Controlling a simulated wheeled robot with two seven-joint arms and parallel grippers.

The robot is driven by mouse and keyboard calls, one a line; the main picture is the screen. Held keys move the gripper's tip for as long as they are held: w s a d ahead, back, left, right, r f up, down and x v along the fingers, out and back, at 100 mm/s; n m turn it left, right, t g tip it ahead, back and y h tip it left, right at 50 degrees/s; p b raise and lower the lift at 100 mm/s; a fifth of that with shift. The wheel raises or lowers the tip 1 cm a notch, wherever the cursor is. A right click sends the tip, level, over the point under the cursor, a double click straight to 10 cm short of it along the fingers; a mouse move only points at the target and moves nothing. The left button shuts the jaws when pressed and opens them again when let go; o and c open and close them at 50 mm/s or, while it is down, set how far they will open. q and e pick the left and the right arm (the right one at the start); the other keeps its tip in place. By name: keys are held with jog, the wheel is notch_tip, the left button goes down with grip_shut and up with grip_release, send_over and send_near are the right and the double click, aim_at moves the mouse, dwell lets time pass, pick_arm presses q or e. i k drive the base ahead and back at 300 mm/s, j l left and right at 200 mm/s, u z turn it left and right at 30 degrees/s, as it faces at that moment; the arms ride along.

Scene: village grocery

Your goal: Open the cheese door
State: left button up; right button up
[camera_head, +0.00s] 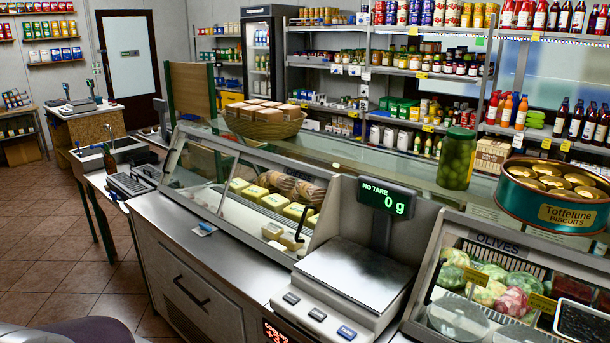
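The cheese case (318,222) stands at the middle of the counter, with a "CHEESE" label inside. Behind its front edge are yellow cheese blocks (294,211) and round tan cheeses (275,181). A hazy glass panel (200,164) in a metal frame covers the left part of the case. The right part looks clearer; I cannot tell whether glass covers it. Neither of my grippers is in view.
A scale (355,275) reading 0 g stands right of the cheese case. An olives case (500,270) is farther right. A jar (456,160), a biscuit tin (555,195) and a basket (262,128) stand on top. The steel worktop (200,245) is mostly clear.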

aim_at(311, 179)
jog(key=i+j, duration=0.35)
jog(key=j, duration=0.15)
jog(key=i+j, duration=0.4)
jog(key=j, duration=0.15)
jog(key=i+j, duration=0.35)
jog(key=j, duration=0.15)
jog(key=i+z, duration=0.05)
